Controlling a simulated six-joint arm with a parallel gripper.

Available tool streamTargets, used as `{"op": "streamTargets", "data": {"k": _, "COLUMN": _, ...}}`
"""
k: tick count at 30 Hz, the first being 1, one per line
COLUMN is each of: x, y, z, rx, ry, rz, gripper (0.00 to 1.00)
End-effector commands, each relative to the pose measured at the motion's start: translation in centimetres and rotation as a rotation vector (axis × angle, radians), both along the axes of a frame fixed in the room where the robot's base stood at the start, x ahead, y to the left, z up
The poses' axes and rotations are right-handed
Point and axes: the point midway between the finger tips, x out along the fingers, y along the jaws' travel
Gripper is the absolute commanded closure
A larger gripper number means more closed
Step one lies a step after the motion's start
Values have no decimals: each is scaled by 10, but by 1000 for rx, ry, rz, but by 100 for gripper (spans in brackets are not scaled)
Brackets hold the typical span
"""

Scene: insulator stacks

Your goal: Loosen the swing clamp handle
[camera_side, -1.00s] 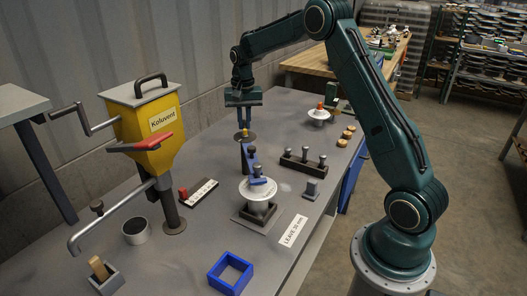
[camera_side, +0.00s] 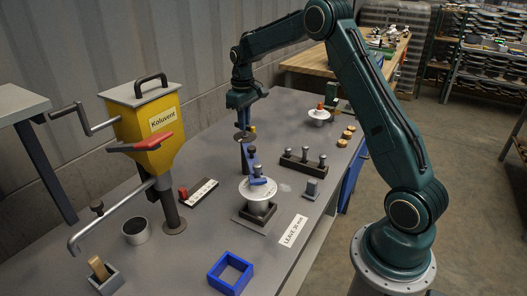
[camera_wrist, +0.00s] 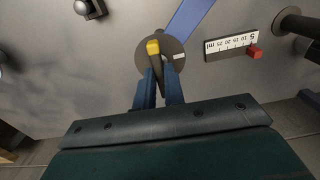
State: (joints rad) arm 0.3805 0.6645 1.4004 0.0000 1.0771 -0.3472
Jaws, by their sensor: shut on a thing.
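The swing clamp has a dark post (camera_side: 243,158) with a grey disc (camera_side: 240,137) near its top and a blue arm (camera_side: 253,166) reaching over the white insulator disc (camera_side: 265,192). Its dark handle with a yellow end (camera_wrist: 153,47) lies over the grey disc in the wrist view. My gripper (camera_wrist: 159,84) is shut on the handle, with a blue finger on each side of it. In the side view my gripper (camera_side: 244,119) points down at the clamp top. The fingers partly hide the handle's inner end.
A yellow hopper (camera_side: 155,122) with cranks stands left. A scale strip with a red slider (camera_side: 197,192), a rack of dark posts (camera_side: 303,161) and a blue square frame (camera_side: 230,272) lie around the clamp.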

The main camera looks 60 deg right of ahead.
Motion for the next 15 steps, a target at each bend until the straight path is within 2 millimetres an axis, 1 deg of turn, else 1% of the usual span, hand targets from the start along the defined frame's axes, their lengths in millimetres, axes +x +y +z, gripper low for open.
{"op": "streamTargets", "data": {"k": 6, "x": 0, "y": 0, "z": 1, "rx": -1, "ry": -2, "rz": 92, "gripper": 100}}
{"op": "streamTargets", "data": {"k": 15, "x": 0, "y": 0, "z": 1, "rx": -1, "ry": -2, "rz": 123, "gripper": 100}}
